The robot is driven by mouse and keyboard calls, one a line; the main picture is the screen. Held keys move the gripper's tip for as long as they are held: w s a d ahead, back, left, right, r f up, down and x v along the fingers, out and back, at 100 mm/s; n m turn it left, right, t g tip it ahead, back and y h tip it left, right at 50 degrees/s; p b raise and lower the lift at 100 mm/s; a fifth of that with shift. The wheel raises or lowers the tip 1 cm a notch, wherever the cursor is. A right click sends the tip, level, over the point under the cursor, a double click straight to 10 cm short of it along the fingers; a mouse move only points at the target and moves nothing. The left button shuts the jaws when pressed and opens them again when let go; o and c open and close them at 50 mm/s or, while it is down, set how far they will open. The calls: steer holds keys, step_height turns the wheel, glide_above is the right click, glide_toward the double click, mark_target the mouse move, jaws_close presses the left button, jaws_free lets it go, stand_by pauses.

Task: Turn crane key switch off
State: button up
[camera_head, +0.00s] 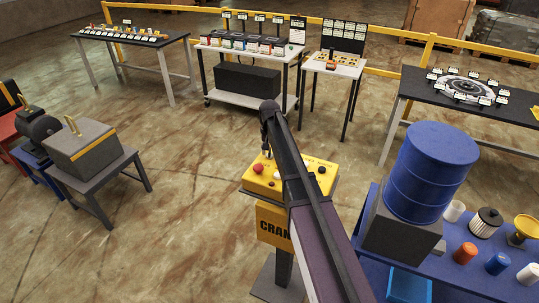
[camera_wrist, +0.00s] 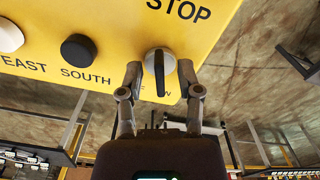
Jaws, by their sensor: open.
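The yellow crane control box (camera_head: 262,184) stands on a grey pedestal in the middle of the head view. The wrist view shows its yellow face (camera_wrist: 105,22) close up, upside the camera. The key switch (camera_wrist: 160,62) has a round silver base and a dark handle pointing down in the picture, slightly tilted. My gripper (camera_wrist: 160,78) is open, with one finger on each side of the switch; I cannot tell whether either finger touches it. In the head view, my gripper (camera_head: 268,153) is over the box's far-left part, and my arm hides part of the panel.
A black button (camera_wrist: 78,52) and a white button (camera_wrist: 9,36) lie left of the switch in the wrist view. A red button (camera_head: 258,169) shows in the head view. A blue table with a blue barrel (camera_head: 430,172) stands right of the box.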

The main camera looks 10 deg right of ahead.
steer(key=shift+f, duration=0.1)
stand_by(0.3)
jaws_close()
steer(key=shift+n, duration=1.1)
jaws_free()
